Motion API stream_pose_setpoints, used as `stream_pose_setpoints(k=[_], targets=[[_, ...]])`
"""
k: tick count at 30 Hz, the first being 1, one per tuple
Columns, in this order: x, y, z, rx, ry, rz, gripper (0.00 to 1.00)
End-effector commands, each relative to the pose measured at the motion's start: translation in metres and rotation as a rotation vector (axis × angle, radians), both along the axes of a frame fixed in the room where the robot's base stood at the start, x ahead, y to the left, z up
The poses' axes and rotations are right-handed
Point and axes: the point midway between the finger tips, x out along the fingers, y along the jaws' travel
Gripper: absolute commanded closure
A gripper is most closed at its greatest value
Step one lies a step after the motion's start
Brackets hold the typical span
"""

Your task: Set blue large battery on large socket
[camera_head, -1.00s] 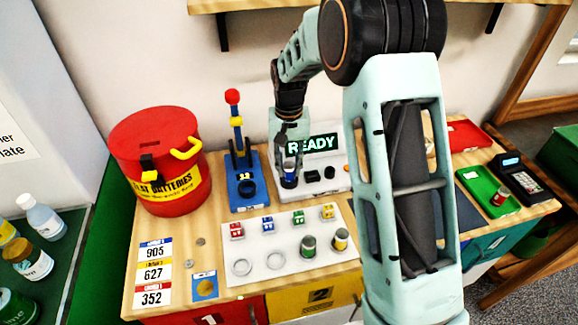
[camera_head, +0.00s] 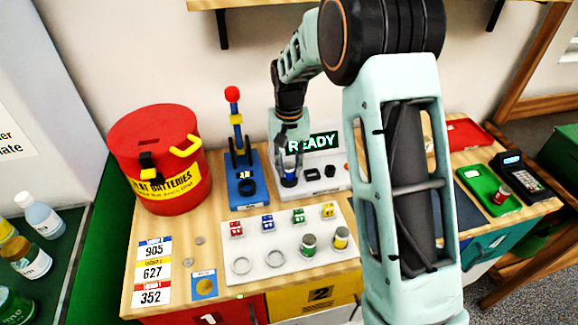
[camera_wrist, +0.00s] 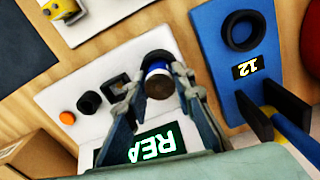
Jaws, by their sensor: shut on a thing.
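The blue large battery (camera_head: 289,173) stands about upright between the fingers of my gripper (camera_head: 290,163), which is shut on it. In the wrist view the battery (camera_wrist: 158,70) shows a blue and white side and a dark brown end facing the camera, between the fingertips of my gripper (camera_wrist: 153,90). It is at the left end of the white tester's deck (camera_head: 318,189). A round black ring, apparently the large socket (camera_wrist: 155,56), shows just behind the battery in the wrist view. The fingers and battery hide most of it, and I cannot tell whether the battery is fully seated.
The lit READY screen (camera_head: 313,143) is close behind my gripper. Two smaller black sockets (camera_wrist: 115,86) and an orange button (camera_wrist: 67,118) are beside the battery. A blue lever device (camera_head: 246,185) stands left. A white tray (camera_head: 290,262) with several batteries lies in front.

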Motion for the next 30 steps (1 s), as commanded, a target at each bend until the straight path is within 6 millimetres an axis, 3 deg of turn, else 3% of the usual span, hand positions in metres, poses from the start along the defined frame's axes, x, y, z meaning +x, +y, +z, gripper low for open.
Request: stream_pose_setpoints(k=[5,6,7,17,30], targets=[[0.0,0.0,-0.004,0.0,0.0,0.0,1.0],[0.0,0.0,-0.003,0.0,0.0,0.0,0.73],[0.0,0.0,-0.003,0.0,0.0,0.0,0.7],[0.0,0.0,-0.002,0.0,0.001,0.0,0.7],[0.0,0.0,0.032,0.0,-0.001,0.0,0.7]])
